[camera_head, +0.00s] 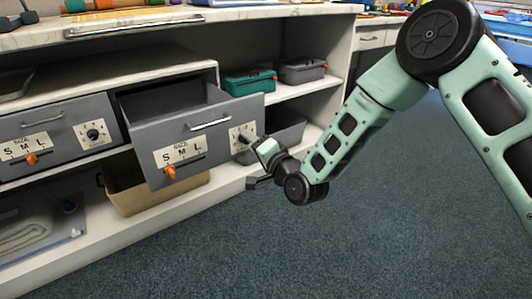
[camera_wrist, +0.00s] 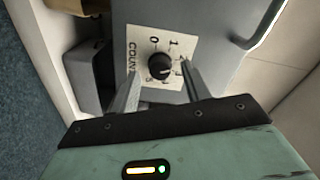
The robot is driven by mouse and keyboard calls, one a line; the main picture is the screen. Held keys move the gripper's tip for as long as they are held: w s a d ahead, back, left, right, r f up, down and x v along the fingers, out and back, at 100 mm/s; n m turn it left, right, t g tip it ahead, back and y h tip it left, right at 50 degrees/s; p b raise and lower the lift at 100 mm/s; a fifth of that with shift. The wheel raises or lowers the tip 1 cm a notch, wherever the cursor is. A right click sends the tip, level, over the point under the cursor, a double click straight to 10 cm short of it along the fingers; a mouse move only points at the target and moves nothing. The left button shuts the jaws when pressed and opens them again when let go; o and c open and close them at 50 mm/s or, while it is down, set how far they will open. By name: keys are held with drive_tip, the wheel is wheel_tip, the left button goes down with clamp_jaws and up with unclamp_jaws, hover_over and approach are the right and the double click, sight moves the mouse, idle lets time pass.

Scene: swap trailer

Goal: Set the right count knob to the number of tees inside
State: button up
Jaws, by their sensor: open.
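The right drawer (camera_head: 150,137) is pulled out, and the part of its inside that shows looks empty; no tees show. My gripper (camera_wrist: 160,76) is open, with one finger on each side of the knob; contact cannot be told. It is at the drawer's right front in the head view (camera_head: 252,145).
The left drawer (camera_head: 60,122) is shut, with its own count knob (camera_head: 95,135) and orange size slider (camera_head: 32,158). The right drawer has a handle (camera_head: 209,123) and orange slider (camera_head: 170,171). A tan bin (camera_head: 140,200) sits below; teal (camera_head: 250,82) and grey bins (camera_head: 302,71) sit behind.

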drive_tip(key=p+v, duration=0.4)
drive_tip(key=v, duration=1.3)
drive_tip(key=s+a+r+n+g+h, duration=0.2)
drive_tip(key=s+a+n+g, duration=0.25)
drive_tip(key=n+g, duration=0.4)
drive_tip(key=s+d+r+n+g+h, duration=0.2)
drive_tip(key=s+d+r, duration=0.15)
drive_tip(key=s, duration=0.35)
drive_tip(key=s+d+r+n+g+h, duration=0.2)
drive_tip(key=s+d+h, duration=0.15)
drive_tip(key=s, duration=0.35)
drive_tip(key=s+d+r+n+g+h, duration=0.2)
drive_tip(key=s+d+r+g, duration=0.15)
drive_tip(key=s, duration=0.25)
wheel_tip(320, 180, up, 37)
drive_tip(key=t+p, duration=0.1)
drive_tip(key=p, duration=3.7)
drive_tip(key=shift+r, duration=0.2)
